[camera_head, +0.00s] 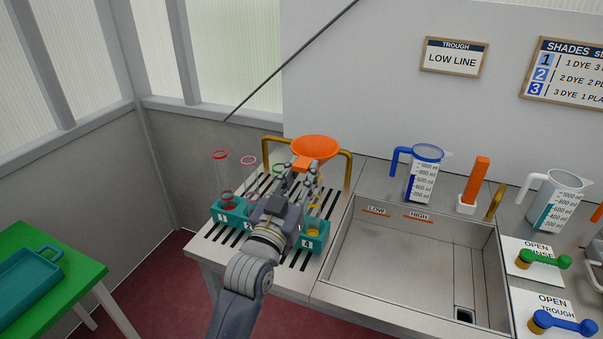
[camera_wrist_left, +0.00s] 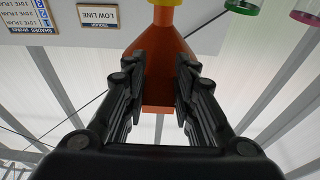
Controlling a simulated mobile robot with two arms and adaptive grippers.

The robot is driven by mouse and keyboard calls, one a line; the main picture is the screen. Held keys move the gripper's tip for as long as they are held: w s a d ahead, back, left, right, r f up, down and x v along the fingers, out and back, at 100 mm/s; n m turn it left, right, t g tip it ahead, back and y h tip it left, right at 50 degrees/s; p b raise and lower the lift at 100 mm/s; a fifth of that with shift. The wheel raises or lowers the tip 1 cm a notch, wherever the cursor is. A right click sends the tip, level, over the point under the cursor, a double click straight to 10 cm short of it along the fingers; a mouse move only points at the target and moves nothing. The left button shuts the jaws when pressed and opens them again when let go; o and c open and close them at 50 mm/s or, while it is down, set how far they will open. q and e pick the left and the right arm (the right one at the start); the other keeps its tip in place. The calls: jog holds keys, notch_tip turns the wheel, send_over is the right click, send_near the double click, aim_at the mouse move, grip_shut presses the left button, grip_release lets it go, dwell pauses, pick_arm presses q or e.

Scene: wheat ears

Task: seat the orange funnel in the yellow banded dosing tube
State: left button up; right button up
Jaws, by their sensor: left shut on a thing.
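The orange funnel (camera_head: 315,146) is upright above the rack, wide mouth up. My left gripper (camera_head: 303,174) is shut on the funnel's orange grip tab. In the left wrist view the funnel (camera_wrist_left: 168,55) shows between the two fingers (camera_wrist_left: 157,95), its narrow stem toward the top edge. A yellow rim (camera_wrist_left: 165,2) is at the stem's end there, cut off by the edge; I cannot tell whether the stem is inside it. The yellow banded tube (camera_head: 313,232) stands in the teal rack at position 4, mostly hidden behind my gripper. My right gripper is not in view.
Red (camera_head: 220,175), pink (camera_head: 249,160) and green (camera_head: 280,167) rimmed tubes stand left of the yellow one. A brass rail (camera_head: 265,150) is behind the rack. A steel trough (camera_head: 400,260) lies to the right, with a blue-handled jug (camera_head: 425,175) behind it.

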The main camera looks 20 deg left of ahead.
pick_arm(q)
jog(key=shift+f+b, duration=0.9)
jog(key=shift+f, duration=0.55)
jog(key=o, duration=1)
jog(key=shift+o, duration=0.2)
